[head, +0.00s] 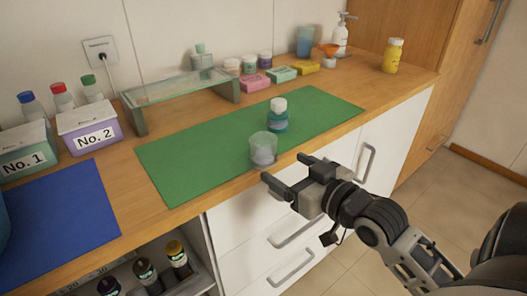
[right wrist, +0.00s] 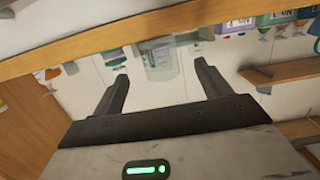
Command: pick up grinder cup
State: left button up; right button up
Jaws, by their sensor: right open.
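A clear cup, which I take as the grinder cup (head: 263,149), stands upright near the front edge of the green mat (head: 190,165). Its lower part looks pale lavender-grey. My right gripper (head: 284,168) is open and empty, in front of the counter edge and just to the near right of the cup, apart from it. In the right wrist view both fingers of my right gripper (right wrist: 162,72) are spread. A blurred, see-through cup-like shape (right wrist: 160,62) shows beyond them; I cannot tell for sure that it is the cup. My left gripper is not in view.
A teal bottle with a white cap (head: 278,114) stands on the mat close behind the cup. A glass-topped stand (head: 175,87), small boxes and jars line the back. A yellow bottle (head: 392,56) stands at the far right. The mat's left part is clear.

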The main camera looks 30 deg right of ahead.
aim_at(259, 150)
jog(key=w, duration=0.3)
jog(key=w+f, duration=0.1)
jog(key=w, duration=0.6)
jog(key=shift+w+a+f, duration=0.25)
jog(key=shift+w+a, duration=0.1)
jog(key=c, duration=1.2)
jog(key=shift+c, duration=0.4)
jog(key=shift+r+p, duration=0.15)
jog(key=shift+p, duration=0.2)
